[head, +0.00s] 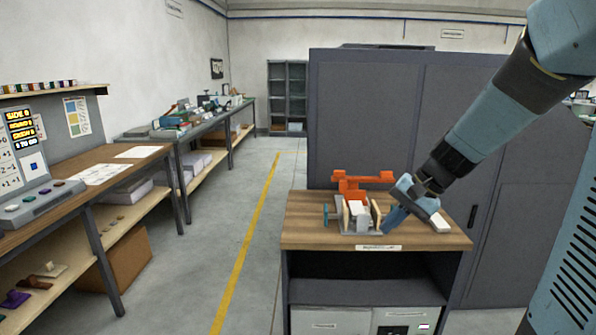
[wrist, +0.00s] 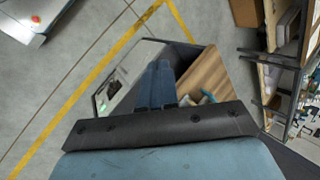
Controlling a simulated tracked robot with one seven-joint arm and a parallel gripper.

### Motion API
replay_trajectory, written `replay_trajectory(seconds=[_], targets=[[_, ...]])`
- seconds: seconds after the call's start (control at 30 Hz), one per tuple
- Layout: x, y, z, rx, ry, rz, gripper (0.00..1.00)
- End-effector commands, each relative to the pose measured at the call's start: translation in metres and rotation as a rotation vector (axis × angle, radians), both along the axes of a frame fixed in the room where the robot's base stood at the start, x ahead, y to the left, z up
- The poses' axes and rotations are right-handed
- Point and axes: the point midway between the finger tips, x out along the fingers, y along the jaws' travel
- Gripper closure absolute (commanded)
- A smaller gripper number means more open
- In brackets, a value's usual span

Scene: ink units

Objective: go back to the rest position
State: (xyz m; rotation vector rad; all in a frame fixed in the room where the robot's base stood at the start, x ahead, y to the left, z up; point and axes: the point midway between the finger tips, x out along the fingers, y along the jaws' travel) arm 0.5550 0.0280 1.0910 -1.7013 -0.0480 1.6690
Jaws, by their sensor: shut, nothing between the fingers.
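I cannot tell how far the fingertips are from the bench top or the fixture.
An orange fixture (head: 350,186) stands at the bench's back. A tall dark cabinet (head: 400,110) is close behind. A long workbench with a control panel (head: 40,202) stands on the left. The grey floor with a yellow line (head: 250,245) is clear between.

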Motion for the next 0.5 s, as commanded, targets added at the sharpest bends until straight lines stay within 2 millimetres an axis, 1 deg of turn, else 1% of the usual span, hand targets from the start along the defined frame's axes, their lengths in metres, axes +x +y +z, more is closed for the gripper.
replay_trajectory(seconds=[0.03,0.1,0.27,0.5], targets=[[-0.011,0.002,0.008,-0.037,-0.025,0.028,1.0],[-0.025,0.003,0.016,-0.089,-0.054,0.064,1.0],[-0.056,0.003,0.033,-0.211,-0.124,0.142,1.0],[-0.101,-0.004,0.055,-0.392,-0.241,0.243,1.0]])
